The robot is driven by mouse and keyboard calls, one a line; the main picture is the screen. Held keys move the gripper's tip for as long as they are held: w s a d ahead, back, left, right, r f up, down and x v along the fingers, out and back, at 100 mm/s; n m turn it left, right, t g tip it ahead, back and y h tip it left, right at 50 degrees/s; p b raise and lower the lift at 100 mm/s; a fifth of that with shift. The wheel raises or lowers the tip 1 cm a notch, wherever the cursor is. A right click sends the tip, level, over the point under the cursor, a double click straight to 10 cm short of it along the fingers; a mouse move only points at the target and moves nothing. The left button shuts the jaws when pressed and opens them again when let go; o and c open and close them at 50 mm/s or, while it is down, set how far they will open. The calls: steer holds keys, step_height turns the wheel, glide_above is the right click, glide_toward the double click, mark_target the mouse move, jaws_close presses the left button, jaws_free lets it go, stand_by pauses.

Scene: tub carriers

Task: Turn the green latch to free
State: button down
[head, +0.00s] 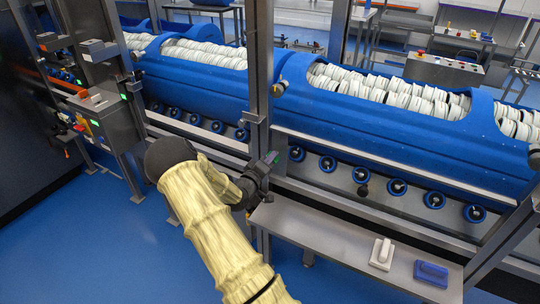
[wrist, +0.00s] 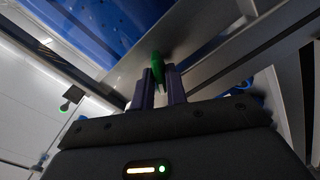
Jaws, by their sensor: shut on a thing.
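The green latch (wrist: 157,66) shows in the wrist view between the two dark fingers of my gripper (wrist: 159,80). My gripper is shut on it, with one finger on each side. The latch's upper end sticks out beyond the fingertips, and its lower part is hidden between them. In the head view my gripper (head: 270,161) is at the grey upright post (head: 259,90), just left of the front blue tub (head: 400,130). The latch cannot be made out clearly there, and I cannot tell its turned position.
The blue tubs hold many white discs. A grey shelf (head: 325,245) at front right bears a white-handled block (head: 381,252) and a blue block (head: 431,272). Grey machine frames stand at left. The blue floor (head: 90,230) at front left is clear.

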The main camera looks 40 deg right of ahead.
steer(key=n+p, duration=0.1)
steer(key=n, duration=0.5)
steer(key=shift+w+f+p, duration=0.1)
steer(key=shift+f+p, duration=0.05)
steer(key=shift+p, duration=0.25)
steer(key=c, duration=1.7)
jaws_free()
steer(key=shift+c, duration=0.2)
steer(key=shift+a, duration=0.1)
steer(key=b+v, duration=0.1)
steer(key=v, duration=1.6)
steer(key=shift+a, duration=0.15)
